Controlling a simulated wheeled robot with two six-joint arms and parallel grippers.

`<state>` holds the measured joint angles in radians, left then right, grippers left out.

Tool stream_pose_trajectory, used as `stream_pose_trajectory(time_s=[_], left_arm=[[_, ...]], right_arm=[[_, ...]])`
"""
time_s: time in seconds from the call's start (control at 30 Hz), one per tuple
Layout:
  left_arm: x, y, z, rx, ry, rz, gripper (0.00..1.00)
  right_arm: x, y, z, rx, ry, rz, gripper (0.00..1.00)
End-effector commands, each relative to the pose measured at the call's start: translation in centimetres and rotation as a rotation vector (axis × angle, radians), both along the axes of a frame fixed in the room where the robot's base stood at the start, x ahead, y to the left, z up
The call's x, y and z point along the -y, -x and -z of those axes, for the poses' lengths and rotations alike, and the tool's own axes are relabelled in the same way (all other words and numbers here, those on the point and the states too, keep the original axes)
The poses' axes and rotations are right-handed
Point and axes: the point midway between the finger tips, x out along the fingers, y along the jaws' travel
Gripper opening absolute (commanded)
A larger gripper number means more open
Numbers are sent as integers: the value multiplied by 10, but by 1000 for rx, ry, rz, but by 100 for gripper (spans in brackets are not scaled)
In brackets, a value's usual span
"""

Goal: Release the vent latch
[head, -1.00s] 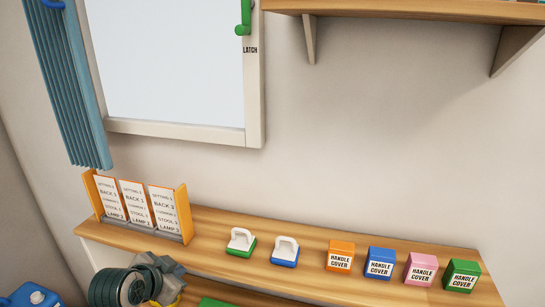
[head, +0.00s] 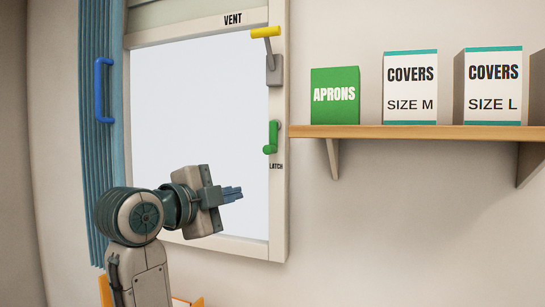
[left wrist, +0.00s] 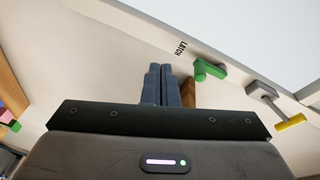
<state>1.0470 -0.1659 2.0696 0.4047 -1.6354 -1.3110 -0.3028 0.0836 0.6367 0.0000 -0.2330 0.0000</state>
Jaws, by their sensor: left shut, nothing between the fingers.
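The green vent latch (head: 272,137) is a small handle on the right side of the window frame, above the word LATCH. It also shows in the left wrist view (left wrist: 209,70), just right of my fingertips. My left gripper (head: 232,194) is shut and empty, below and left of the latch in the head view, in front of the pane. The fingers (left wrist: 160,84) lie side by side in the left wrist view, and they look apart from the latch. The vent window (head: 200,110) has a yellow-tipped lever (head: 266,33) on a grey mount above the latch. My right gripper is not in view.
A wooden shelf (head: 420,132) right of the window holds a green APRONS box (head: 335,96) and two white COVERS boxes (head: 410,88). A blue curtain (head: 92,150) with a blue handle (head: 103,90) hangs at the left. The wall below the shelf is clear.

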Motion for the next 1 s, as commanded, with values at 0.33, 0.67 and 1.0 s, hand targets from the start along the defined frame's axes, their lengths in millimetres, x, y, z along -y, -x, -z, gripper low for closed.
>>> stream_pose_trajectory(time_s=[0.33, 0.67, 1.0], left_arm=[[19, 28, -76, 183, -103, 64, 0], [19, 29, -78, 188, -106, 66, 0], [41, -1, -82, 182, -103, 70, 0]], right_arm=[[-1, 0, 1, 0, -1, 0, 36], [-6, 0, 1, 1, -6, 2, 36], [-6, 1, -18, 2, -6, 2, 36]])
